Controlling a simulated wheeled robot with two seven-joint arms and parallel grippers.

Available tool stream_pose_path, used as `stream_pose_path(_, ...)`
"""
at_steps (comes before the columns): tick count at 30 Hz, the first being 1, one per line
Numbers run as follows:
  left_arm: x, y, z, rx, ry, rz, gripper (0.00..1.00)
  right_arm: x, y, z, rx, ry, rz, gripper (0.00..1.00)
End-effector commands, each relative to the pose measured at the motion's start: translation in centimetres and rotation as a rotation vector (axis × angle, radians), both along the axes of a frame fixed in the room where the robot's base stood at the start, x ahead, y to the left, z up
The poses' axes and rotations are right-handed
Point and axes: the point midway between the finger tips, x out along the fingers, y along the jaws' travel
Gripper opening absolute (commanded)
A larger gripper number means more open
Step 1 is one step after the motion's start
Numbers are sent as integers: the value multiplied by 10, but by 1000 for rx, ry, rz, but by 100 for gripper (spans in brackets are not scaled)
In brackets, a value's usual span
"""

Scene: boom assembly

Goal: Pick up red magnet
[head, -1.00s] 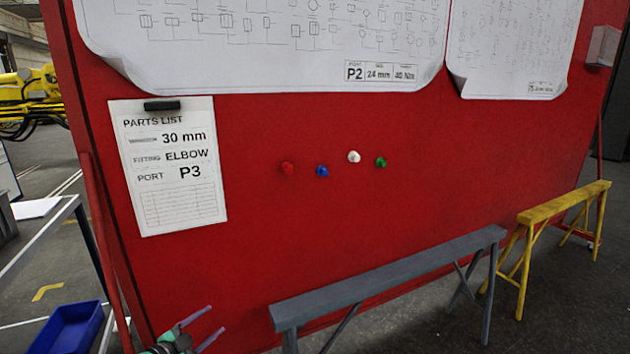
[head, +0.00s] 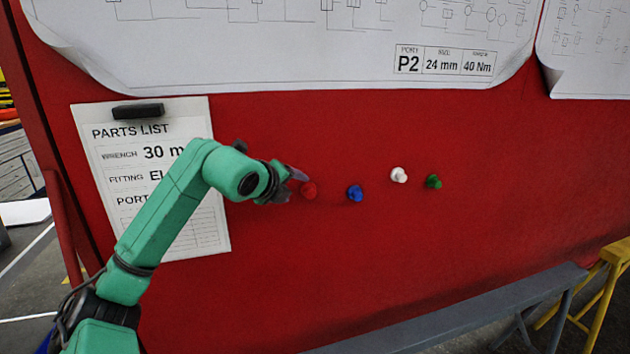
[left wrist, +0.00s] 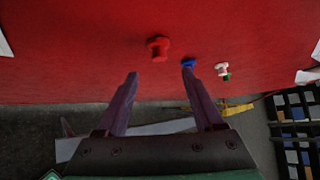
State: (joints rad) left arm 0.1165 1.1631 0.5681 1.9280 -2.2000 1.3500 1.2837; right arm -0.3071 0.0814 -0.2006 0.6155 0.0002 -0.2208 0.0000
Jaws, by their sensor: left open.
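The red magnet (head: 309,190) is a small knob on the red board, the leftmost of a short row of magnets. It also shows in the left wrist view (left wrist: 158,47), beyond and between the two fingertips. My left gripper (head: 294,184) is raised in front of the board, just left of the red magnet in the head view. In the left wrist view my left gripper (left wrist: 160,70) is open, with its purple fingers apart and nothing between them. The magnet appears to stand a little ahead of the tips. My right gripper is not in view.
The blue magnet (head: 355,193) is close to the right of the red one, then the white (head: 399,174) and green (head: 433,181) magnets. My arm partly covers the parts list (head: 90,150). A grey trestle (head: 470,318) stands low before the board.

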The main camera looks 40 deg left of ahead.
Motion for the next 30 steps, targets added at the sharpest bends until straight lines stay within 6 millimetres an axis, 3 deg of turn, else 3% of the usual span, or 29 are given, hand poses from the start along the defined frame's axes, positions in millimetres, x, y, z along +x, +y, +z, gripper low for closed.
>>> stream_pose_path(1,10,3,2,-5,4,0,69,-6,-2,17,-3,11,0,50)
stream_pose_path(5,30,9,-12,-4,0,0,69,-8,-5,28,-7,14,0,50)
stream_pose_path(8,39,11,-18,-5,2,-2,69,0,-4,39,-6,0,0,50)
stream_pose_path(12,60,14,-28,-7,2,-2,69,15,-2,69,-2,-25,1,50)
stream_pose_path(16,76,19,-43,-6,-1,-2,69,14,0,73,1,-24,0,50)
stream_pose_path(22,77,20,-48,-2,0,-3,69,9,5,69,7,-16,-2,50)
stream_pose_path(23,77,19,-48,-2,0,-3,62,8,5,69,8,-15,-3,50)
stream_pose_path(27,76,19,-48,-3,1,-3,8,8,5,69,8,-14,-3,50)
stream_pose_path(28,76,19,-48,-3,1,-3,0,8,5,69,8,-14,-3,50)
stream_pose_path(30,77,19,-48,-3,0,-2,0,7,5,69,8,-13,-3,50)
